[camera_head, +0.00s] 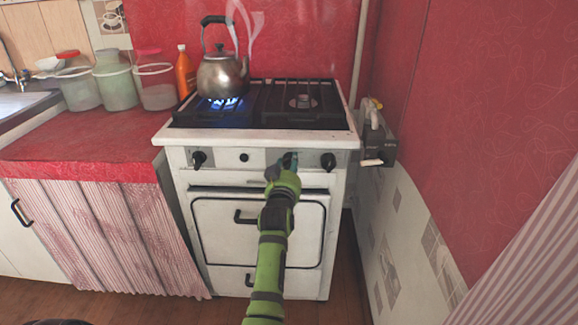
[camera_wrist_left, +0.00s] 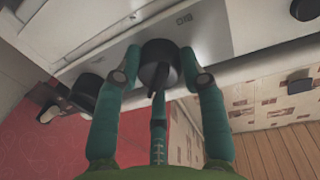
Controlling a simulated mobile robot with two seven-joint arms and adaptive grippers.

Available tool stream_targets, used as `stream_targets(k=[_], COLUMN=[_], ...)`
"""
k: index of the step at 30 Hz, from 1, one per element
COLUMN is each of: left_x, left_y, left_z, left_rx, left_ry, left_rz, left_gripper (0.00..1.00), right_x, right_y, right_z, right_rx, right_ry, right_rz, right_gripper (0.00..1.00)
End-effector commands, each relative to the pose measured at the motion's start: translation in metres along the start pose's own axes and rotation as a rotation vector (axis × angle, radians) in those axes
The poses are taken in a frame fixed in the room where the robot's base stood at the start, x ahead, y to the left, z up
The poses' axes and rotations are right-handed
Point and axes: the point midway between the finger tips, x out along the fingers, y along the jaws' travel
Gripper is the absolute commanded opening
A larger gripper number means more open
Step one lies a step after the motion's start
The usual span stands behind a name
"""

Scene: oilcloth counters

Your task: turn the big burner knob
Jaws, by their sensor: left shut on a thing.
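My left gripper (camera_head: 287,163) reaches up to this panel, between the small black knob (camera_head: 244,157) and the right knob (camera_head: 328,161). In the left wrist view its teal fingers (camera_wrist_left: 160,80) are closed around a round black knob (camera_wrist_left: 158,50) with a raised grip bar. The gripper hides most of this knob in the head view. Another black knob (camera_wrist_left: 88,86) shows to its left in the wrist view. My right gripper is not in view.
A metal kettle (camera_head: 222,76) stands steaming over a blue flame on the left burner; the right burner (camera_head: 302,101) shows no flame. Below are the oven door (camera_head: 225,214) and its black handle (camera_head: 243,217). A grey box (camera_head: 378,146) sticks out right of the stove.

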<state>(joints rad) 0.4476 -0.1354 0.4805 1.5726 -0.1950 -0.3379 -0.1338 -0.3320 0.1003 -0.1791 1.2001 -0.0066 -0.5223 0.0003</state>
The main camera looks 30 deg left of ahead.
Motion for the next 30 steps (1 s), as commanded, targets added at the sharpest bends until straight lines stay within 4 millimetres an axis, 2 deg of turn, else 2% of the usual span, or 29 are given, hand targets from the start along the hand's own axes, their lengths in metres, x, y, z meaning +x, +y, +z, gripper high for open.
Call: stream_targets(k=[11,30], left_x=[0.0,0.001], left_y=[0.0,0.001], left_z=[-0.001,0.0], left_rx=[-0.107,-0.615], left_ry=[0.008,0.054], left_rz=[-0.001,-0.001], left_gripper=[0.08,0.08], right_x=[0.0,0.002], right_y=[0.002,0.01], right_z=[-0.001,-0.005], right_rx=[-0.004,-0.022], right_ry=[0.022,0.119], right_rz=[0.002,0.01], right_gripper=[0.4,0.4])
